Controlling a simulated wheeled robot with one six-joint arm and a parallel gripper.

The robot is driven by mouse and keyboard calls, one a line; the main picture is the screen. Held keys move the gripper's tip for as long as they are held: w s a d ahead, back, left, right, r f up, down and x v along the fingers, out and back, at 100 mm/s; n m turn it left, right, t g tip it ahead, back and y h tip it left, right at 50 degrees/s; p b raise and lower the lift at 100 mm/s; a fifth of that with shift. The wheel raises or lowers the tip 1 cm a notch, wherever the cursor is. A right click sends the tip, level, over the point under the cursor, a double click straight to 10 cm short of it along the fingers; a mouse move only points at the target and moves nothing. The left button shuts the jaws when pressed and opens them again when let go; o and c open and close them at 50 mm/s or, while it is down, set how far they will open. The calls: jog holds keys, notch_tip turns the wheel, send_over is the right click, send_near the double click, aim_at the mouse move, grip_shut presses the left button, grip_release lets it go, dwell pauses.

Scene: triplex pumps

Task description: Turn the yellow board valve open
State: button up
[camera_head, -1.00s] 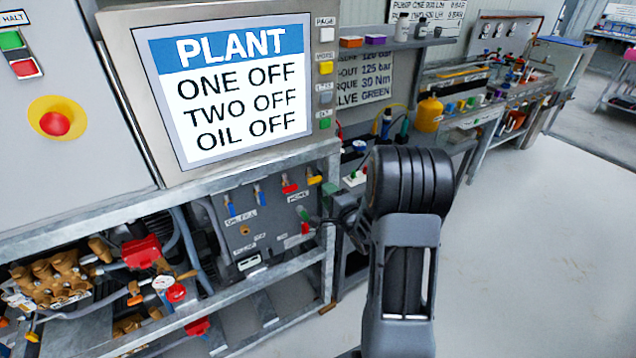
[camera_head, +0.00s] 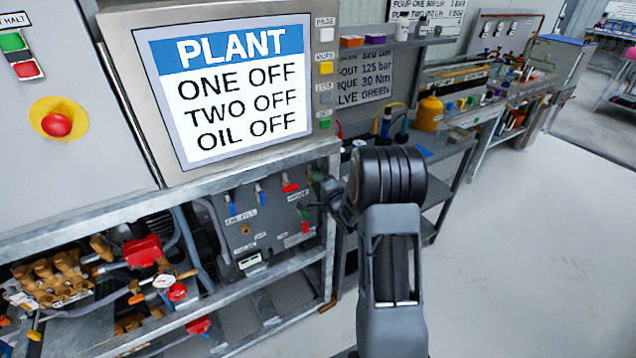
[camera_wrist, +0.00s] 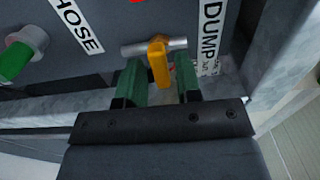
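The yellow board valve (camera_wrist: 159,63) has a short yellow lever on a silver cross pipe, beside the DUMP label in the wrist view. My gripper (camera_wrist: 158,82) has two green fingers, one on each side of the lever. They stand apart, and the lever lies between their tips with narrow gaps; I see no firm contact. In the head view my gripper (camera_head: 318,193) is at the right end of the grey valve board (camera_head: 243,222) and hides the yellow valve.
A green-handled valve (camera_wrist: 22,55) and the HOSE label (camera_wrist: 77,25) are to the left in the wrist view. Blue (camera_head: 231,205) and red (camera_head: 290,186) levers line the board's top. A metal frame post (camera_head: 329,235) stands close right of the board. The floor at right is clear.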

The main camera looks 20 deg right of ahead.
grip_shut()
jog(key=shift+f+b, duration=0.1)
jog(key=shift+b, duration=0.2)
jog(key=shift+n+b, duration=7.7)
jog(key=shift+n, duration=1.3)
jog(key=shift+o, duration=1.1)
grip_release()
